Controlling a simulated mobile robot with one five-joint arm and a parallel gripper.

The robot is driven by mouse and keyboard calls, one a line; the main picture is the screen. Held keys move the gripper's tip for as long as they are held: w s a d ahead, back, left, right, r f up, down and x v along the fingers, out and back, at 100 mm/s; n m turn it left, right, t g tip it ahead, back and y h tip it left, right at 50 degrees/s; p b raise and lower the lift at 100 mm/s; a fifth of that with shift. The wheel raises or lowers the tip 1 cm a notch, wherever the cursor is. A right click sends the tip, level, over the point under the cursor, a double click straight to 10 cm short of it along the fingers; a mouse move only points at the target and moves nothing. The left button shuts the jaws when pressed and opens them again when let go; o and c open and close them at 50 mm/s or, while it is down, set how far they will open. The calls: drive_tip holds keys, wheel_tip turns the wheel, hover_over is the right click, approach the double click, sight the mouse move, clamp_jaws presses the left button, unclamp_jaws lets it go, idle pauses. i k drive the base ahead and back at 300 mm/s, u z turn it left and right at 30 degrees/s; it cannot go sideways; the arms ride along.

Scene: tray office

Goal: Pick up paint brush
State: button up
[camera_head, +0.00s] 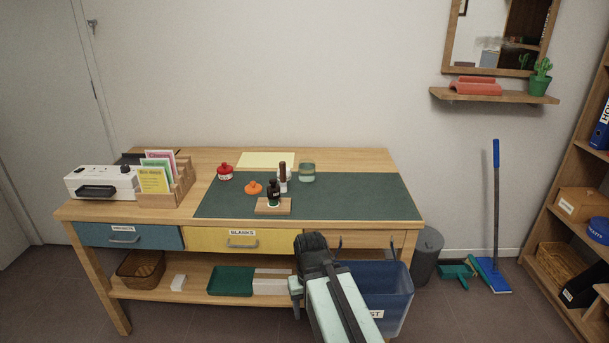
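I cannot clearly make out a paint brush on the table (360,155). A slim upright item with a brown top and white lower part (283,178) stands on the green mat (345,200); it is too small to tell whether it is a brush. A dark bottle (273,193) on a small wooden block (284,208) partly hides its base. My arm rises from the bottom centre in front of the table, its dark end (312,243) near the front edge, apart from these items. The gripper's fingers cannot be made out.
A red pot (225,172), an orange item (254,188) and a glass jar (307,172) surround the small group. A card holder (178,188) and white box (102,182) stand left. A blue bin (383,295) stands below. The mat's right half is clear.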

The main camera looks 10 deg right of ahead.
sight(283, 174)
drive_tip(key=u, duration=0.4)
drive_tip(key=k, duration=1.35)
drive_tip(key=u, duration=0.3)
drive_tip(key=i, duration=0.6)
drive_tip(key=z, duration=0.5)
drive_tip(key=i, duration=1.75)
drive_tip(key=u, duration=1)
drive_tip(key=k, duration=0.8)
drive_tip(key=u, duration=0.15)
drive_tip(key=i, duration=0.85)
